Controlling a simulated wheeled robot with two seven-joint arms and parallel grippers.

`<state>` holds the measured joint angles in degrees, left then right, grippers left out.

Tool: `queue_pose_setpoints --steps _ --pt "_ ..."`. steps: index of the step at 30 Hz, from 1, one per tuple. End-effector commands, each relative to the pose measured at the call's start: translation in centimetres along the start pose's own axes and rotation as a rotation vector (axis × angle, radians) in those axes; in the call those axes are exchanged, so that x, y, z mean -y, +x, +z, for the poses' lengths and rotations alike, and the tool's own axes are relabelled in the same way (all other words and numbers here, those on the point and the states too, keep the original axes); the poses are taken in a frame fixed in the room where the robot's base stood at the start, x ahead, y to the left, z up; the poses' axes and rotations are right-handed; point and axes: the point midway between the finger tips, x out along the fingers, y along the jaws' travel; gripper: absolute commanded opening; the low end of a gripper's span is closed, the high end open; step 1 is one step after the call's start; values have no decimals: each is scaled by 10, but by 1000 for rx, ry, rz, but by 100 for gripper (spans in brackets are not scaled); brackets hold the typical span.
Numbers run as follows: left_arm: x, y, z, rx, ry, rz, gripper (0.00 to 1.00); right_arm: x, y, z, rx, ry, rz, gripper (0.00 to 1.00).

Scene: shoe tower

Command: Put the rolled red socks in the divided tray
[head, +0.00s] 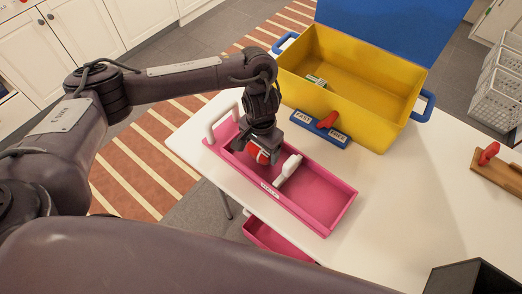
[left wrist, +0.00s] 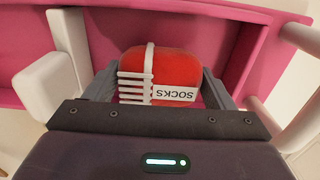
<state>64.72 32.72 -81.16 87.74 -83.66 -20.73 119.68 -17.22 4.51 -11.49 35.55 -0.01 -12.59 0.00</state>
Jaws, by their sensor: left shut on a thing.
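The rolled red socks (left wrist: 178,65) have a white band and a label reading SOCKS. In the left wrist view they sit between the two fingers of my left gripper (left wrist: 160,90), which is shut on them. In the head view the left gripper (head: 262,150) points down over the left compartment of the pink divided tray (head: 325,199), and part of the red socks (head: 262,158) shows below it. I cannot tell whether the socks touch the tray floor. A white divider piece (head: 288,168) stands in the middle of the tray. My right gripper is not in view.
The tray stands at the white table's (head: 405,205) left edge. Behind it is an open yellow box (head: 345,85) with a blue lid, and a blue block with a red handle (head: 320,128). A wooden board with a red item (head: 497,168) lies right. A black container (head: 475,278) is at front right.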

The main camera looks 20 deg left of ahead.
Motion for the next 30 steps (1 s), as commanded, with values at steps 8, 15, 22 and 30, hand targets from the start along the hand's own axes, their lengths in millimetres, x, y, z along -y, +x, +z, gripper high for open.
queue_pose_setpoints --steps 8,15,22,30 --pt "0 9 -1 -1 0 0 54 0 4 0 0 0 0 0" --pt "0 13 0 0 0 1 79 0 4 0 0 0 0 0" --pt "0 12 0 -1 0 0 99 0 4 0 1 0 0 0" --pt "0 8 -1 -3 0 -1 99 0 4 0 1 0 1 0"
